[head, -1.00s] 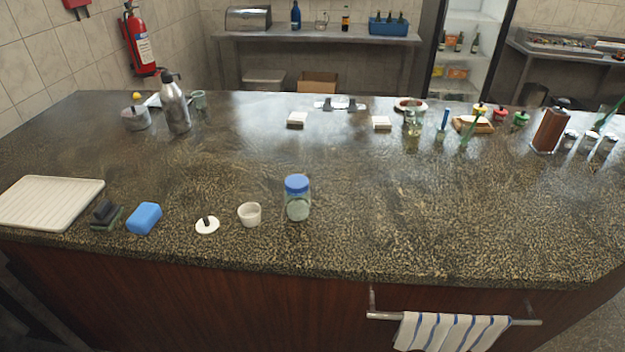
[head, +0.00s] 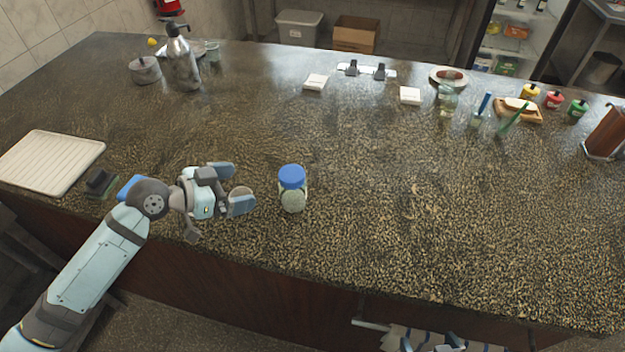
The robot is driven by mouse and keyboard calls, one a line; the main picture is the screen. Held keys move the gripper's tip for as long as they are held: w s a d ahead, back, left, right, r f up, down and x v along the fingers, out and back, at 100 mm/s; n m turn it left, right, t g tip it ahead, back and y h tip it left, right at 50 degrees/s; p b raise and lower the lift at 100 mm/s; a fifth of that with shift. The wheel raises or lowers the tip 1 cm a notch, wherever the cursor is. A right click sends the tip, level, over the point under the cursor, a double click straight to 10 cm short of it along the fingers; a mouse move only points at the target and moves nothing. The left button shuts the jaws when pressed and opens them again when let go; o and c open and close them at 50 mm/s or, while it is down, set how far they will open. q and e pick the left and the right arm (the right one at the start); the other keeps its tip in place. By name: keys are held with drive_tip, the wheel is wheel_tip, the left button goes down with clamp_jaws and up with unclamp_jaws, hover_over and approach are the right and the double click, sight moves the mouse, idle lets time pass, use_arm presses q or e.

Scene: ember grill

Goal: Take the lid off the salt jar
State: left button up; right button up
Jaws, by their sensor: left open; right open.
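The salt jar (head: 293,201), a clear jar with pale contents, stands upright near the counter's front edge in the head view. Its blue lid (head: 292,177) is on top. My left gripper (head: 238,187) is open and empty, just left of the jar and apart from it, with its fingers pointing towards it.
A dark block (head: 100,182) and cream tray (head: 50,162) lie further left. The counter (head: 400,220) right of the jar is clear.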

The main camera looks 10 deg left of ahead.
sight(289, 178)
use_arm(q)
drive_tip(key=x, duration=0.3)
drive_tip(key=p+x, duration=0.1)
drive_tip(key=x, duration=0.4)
drive_tip(key=shift+w+d+r+p, duration=0.25)
drive_tip(key=shift+w+d+p, duration=0.05)
drive_tip(key=shift+d+p, duration=0.1)
drive_tip(key=shift+w+d+f, duration=0.2)
drive_tip(key=shift+w+d, duration=0.05)
drive_tip(key=shift+d, duration=0.1)
drive_tip(key=p+x, duration=0.1)
drive_tip(key=x, duration=0.2)
drive_tip(key=shift+w+d+f+p, duration=0.1)
drive_tip(key=shift+d+f+p, duration=0.15)
drive_tip(key=shift+f+p, duration=0.05)
drive_tip(key=shift+w+d+f, duration=0.25)
drive_tip(key=shift+d+f, duration=0.05)
drive_tip(key=shift+a, duration=0.1)
use_arm(e)
drive_tip(key=r, duration=0.1)
drive_tip(key=d+r, duration=0.1)
drive_tip(key=r, duration=0.1)
drive_tip(key=shift+w+r, duration=0.1)
drive_tip(key=shift+w, duration=0.05)
use_arm(q)
drive_tip(key=c, duration=1.1)
drive_tip(key=shift+r, duration=0.15)
